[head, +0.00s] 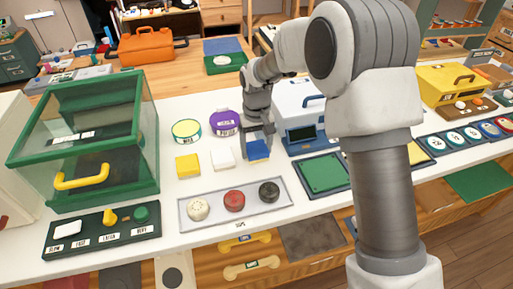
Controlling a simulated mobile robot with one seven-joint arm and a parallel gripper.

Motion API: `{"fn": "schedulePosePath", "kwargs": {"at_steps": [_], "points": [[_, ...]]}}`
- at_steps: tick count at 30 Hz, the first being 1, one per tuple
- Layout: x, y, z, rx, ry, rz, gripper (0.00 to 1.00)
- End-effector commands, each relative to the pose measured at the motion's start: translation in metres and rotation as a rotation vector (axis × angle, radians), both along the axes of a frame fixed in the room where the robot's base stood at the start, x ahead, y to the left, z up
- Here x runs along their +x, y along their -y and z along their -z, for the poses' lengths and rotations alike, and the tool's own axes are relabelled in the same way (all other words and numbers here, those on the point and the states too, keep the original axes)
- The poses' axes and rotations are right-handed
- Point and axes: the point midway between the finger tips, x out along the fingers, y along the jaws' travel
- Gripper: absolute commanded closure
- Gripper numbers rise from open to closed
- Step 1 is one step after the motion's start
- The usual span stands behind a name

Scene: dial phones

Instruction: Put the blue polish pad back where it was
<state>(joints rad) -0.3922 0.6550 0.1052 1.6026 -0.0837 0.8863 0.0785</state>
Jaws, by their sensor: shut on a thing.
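The blue polish pad (258,150) is a small blue block at the middle of the white worktop. My gripper (257,138) reaches down from above and is shut on the pad; its fingers hide the pad's upper part. I cannot tell whether the pad touches the worktop or is slightly raised. A yellow pad (187,166) and a white pad (222,159) lie to its left, roughly in a row with it.
A tray (235,219) with three round knobs lies in front. A white-and-blue box (300,105) and green panel (323,173) stand right, a green glass case (90,135) left. My arm blocks the right middle.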

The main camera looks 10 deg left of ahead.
Motion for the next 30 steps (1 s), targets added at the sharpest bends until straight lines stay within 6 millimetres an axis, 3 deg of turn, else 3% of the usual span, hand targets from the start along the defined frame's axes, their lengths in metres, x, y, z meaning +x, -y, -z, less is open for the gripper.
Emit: {"fn": "schedulePosePath", "kwargs": {"at_steps": [4, 5, 8, 19, 30], "points": [[0.0, 0.0, 0.004, 0.0, 0.0, 0.0, 0.68], [0.0, 0.0, 0.003, 0.0, 0.0, 0.0, 0.18], [0.0, 0.0, 0.003, 0.0, 0.0, 0.0, 0.0], [0.0, 0.0, -0.008, 0.001, 0.002, 0.0, 0.0], [0.001, -0.001, -0.084, 0.003, 0.003, 0.0, 0.0]]}}
